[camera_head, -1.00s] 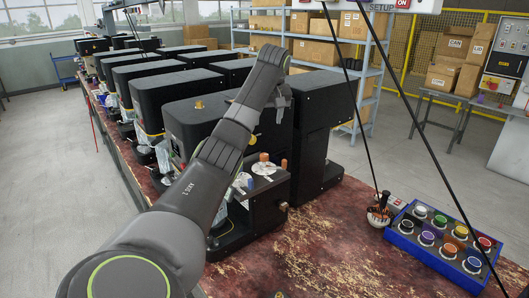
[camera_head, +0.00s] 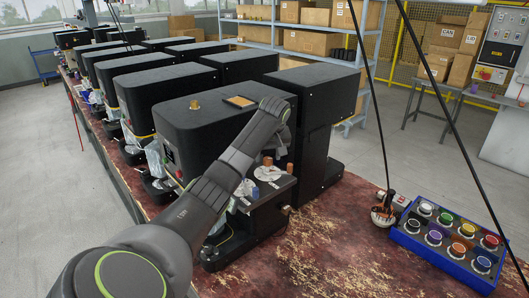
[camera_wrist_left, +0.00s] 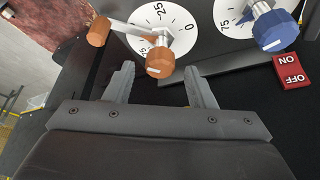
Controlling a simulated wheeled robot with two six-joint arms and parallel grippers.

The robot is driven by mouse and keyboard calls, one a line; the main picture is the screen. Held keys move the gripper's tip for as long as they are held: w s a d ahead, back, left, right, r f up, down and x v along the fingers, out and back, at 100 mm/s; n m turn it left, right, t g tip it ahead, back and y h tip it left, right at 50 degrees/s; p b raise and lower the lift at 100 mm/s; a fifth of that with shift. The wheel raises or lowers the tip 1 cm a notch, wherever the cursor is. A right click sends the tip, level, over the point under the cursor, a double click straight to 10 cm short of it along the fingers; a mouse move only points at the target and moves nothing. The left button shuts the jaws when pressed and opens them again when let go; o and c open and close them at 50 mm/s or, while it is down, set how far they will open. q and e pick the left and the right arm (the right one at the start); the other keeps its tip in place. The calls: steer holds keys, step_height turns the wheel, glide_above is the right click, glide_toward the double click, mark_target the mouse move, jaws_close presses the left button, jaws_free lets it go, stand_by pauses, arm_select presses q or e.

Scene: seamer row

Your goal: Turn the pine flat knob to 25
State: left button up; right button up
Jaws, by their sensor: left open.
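A brown wood-coloured knob (camera_wrist_left: 160,62) with a pale mark on its end stands on a round white dial (camera_wrist_left: 177,27) marked 25 and 0 in the left wrist view. I take it to be the pine flat knob. A metal lever with a brown wooden grip (camera_wrist_left: 98,30) crosses beside it, over part of the dial. My left gripper (camera_wrist_left: 160,84) is open, its two fingers pointing at the knob, one on each side and short of it; I see no contact. In the head view the knob (camera_head: 267,161) shows on the black machine's front, below my left wrist. My right gripper is out of view.
A blue knob (camera_wrist_left: 274,30) on a second white dial and a red ON/OFF switch (camera_wrist_left: 291,71) lie to the right in the left wrist view. Black machines stand in rows. A blue box of coloured knobs (camera_head: 449,238) sits right on the worn red bench (camera_head: 330,240).

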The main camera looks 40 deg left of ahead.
arm_select(q)
steer(key=shift+w+a+f, duration=0.1)
steer(key=shift+a+f, duration=0.05)
steer(key=shift+f, duration=0.3)
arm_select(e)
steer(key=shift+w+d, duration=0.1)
arm_select(q)
steer(key=shift+d+r, duration=0.15)
steer(key=shift+d, duration=0.05)
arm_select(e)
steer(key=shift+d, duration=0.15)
arm_select(q)
steer(key=c, duration=1)
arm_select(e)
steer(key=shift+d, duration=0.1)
arm_select(q)
steer(key=shift+m, duration=0.3)
